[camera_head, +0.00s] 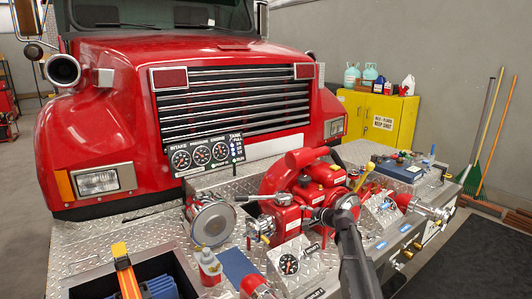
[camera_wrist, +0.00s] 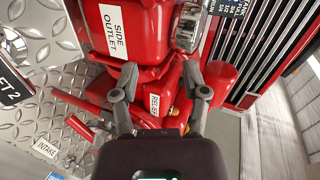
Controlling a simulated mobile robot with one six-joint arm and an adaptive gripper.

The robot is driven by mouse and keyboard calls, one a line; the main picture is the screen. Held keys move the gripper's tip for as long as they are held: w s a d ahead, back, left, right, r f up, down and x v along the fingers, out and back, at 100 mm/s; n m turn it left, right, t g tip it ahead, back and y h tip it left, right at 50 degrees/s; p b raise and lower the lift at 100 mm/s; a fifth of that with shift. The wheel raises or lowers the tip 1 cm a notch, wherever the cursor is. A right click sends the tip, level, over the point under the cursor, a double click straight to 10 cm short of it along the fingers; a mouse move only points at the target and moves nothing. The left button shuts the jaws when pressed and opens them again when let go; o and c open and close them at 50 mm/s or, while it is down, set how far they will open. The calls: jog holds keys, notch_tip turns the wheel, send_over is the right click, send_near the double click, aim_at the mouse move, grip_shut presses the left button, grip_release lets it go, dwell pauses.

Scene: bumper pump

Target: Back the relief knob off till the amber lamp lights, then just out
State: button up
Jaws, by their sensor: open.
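The red pump (camera_head: 300,190) stands on the bumper, mid-picture in the head view. My gripper (camera_head: 338,212) is in front of its right side, at the end of my dark arm. In the wrist view my gripper (camera_wrist: 161,80) is open, its two fingers spread over red pump parts. A white relief label (camera_wrist: 152,104) shows between the fingers, partly overlapped by the gripper. I cannot clearly make out the relief knob; the gripper body hides what lies below the label. I cannot pick out the amber lamp; the gauge panel (camera_head: 202,155) has small blue lights at its right.
A side outlet label (camera_wrist: 114,31) is on the pump at upper left in the wrist view. A red lever (camera_wrist: 85,128) lies left of the fingers. A steel-capped inlet (camera_head: 212,222) and a small gauge (camera_head: 289,265) sit on the bumper deck. A yellow cabinet (camera_head: 378,118) stands behind.

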jog(key=s+a+f+n+g+h, duration=0.2)
jog(key=s+f+n+g, duration=0.15)
jog(key=s, duration=0.65)
jog(key=s+a+f+n+g+h, duration=0.1)
jog(key=s+f+n+g, duration=0.3)
jog(key=s, duration=0.6)
jog(key=s+d+f+n+g+h, duration=0.1)
jog(key=s+d+f+h, duration=0.1)
jog(key=s, duration=0.7)
jog(key=s+d+f+n+g+h, duration=0.1)
jog(key=s+d+f+g+h, duration=0.1)
jog(key=s, duration=0.7)
jog(key=shift+s+d+h, duration=0.2)
jog(key=shift+d+h, duration=0.05)
jog(key=shift+h, duration=0.35)
jog(key=shift+w, duration=0.15)
